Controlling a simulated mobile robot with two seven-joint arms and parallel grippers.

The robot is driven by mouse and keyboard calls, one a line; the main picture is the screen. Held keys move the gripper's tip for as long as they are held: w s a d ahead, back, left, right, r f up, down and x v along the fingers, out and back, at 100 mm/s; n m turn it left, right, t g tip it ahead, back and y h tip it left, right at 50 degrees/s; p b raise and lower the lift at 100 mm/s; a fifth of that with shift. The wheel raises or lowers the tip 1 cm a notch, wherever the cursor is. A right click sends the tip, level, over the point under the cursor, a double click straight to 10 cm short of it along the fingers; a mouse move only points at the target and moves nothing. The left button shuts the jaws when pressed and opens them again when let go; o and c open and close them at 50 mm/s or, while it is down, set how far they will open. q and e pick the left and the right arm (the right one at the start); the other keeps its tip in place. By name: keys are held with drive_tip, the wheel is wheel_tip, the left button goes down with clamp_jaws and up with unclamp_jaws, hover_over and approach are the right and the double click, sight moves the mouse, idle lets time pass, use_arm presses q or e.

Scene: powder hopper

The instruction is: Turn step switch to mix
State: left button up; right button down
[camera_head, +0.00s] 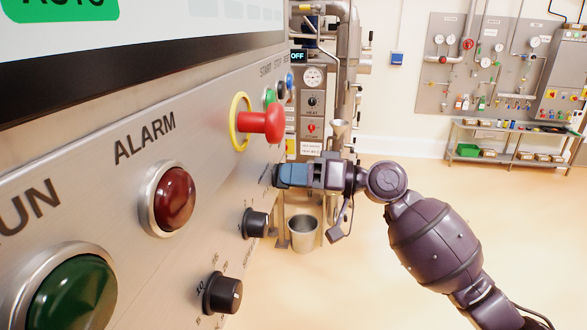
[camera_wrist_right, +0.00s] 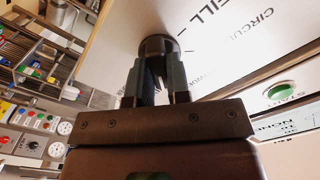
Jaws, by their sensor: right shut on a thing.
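My right gripper (camera_head: 283,175) reaches in from the right to the steel control panel and is shut on a dark round knob, the step switch. In the right wrist view the two fingers (camera_wrist_right: 157,80) are on either side of the step switch (camera_wrist_right: 158,44), which sits against the panel. The labels FILL and CIRCU, cut short, show on the panel near it; no MIX label is readable. In the head view the gripper hides most of this knob. My left gripper is not in view.
Two other black knobs (camera_head: 255,223) (camera_head: 223,293) sit lower on the panel. A red mushroom button (camera_head: 268,123) with a yellow ring is above the gripper. A red ALARM lamp (camera_head: 174,198) and green RUN lamp (camera_head: 74,295) are nearer. A metal bucket (camera_head: 303,233) stands beyond.

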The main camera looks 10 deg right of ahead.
drive_tip(key=shift+r+m, duration=0.1)
drive_tip(key=shift+m, duration=0.6)
drive_tip(key=c, duration=1.1)
unclamp_jaws()
drive_tip(key=b+v, duration=0.2)
drive_tip(key=v, duration=0.8)
drive_tip(key=shift+s+d, duration=0.1)
drive_tip(key=shift+d, duration=0.3)
